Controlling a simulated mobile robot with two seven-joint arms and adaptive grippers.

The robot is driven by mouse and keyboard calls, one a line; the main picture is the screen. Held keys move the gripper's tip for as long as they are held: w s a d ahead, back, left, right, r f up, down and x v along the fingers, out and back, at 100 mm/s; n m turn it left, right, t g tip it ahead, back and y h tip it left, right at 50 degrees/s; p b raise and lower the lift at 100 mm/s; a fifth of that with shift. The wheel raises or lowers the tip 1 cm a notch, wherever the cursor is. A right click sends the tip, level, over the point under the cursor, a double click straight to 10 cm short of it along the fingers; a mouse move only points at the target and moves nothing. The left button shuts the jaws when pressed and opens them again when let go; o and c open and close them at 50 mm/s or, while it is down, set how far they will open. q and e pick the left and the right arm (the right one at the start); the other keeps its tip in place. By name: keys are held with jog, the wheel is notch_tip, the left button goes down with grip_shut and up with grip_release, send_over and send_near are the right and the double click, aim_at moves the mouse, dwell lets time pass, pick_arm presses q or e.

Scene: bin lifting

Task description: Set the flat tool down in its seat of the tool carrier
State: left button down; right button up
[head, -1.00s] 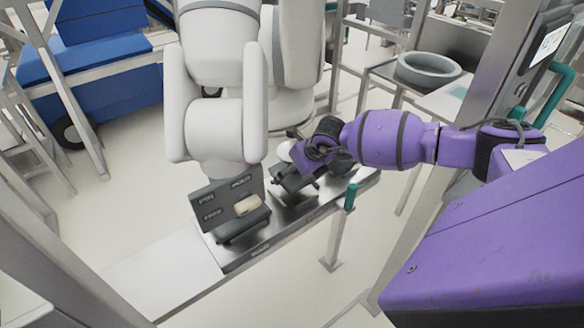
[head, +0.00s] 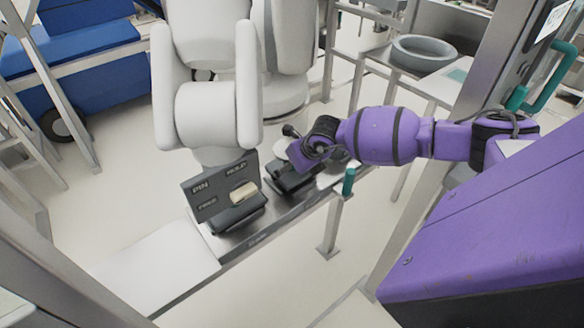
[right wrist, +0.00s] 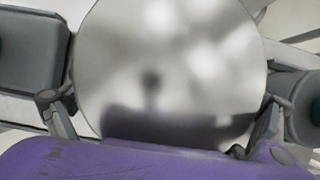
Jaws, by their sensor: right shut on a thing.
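The flat tool is a round, shiny metal disc (right wrist: 165,65) filling the middle of the right wrist view. My right gripper (right wrist: 155,110) is shut on it, with fingers at both sides of the disc. In the head view the purple right gripper (head: 308,152) is over the far part of the tool carrier (head: 262,236), a long grey rail with dark seats. The disc is mostly hidden there. I cannot tell whether it touches the seat below. A dark block with a beige pad (head: 243,192) sits on the carrier's nearer part. My left gripper is not in view.
A dark sign plate (head: 218,187) stands upright beside the beige pad. A large white robot arm (head: 208,110) stands close behind the carrier. A teal-topped post (head: 348,182) is at its front edge. A grey bowl (head: 424,54) is on a table at the back right.

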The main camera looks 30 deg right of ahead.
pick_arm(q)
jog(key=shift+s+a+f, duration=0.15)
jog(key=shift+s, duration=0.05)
pick_arm(e)
jog(key=shift+w+r, duration=0.1)
jog(key=shift+r, duration=0.05)
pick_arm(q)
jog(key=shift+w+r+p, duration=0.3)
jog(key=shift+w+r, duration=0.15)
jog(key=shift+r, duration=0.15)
pick_arm(e)
jog(key=shift+r, duration=0.3)
dwell(0.5)
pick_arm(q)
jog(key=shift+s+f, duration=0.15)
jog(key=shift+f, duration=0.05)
pick_arm(e)
jog(key=shift+f, duration=0.35)
dwell(0.4)
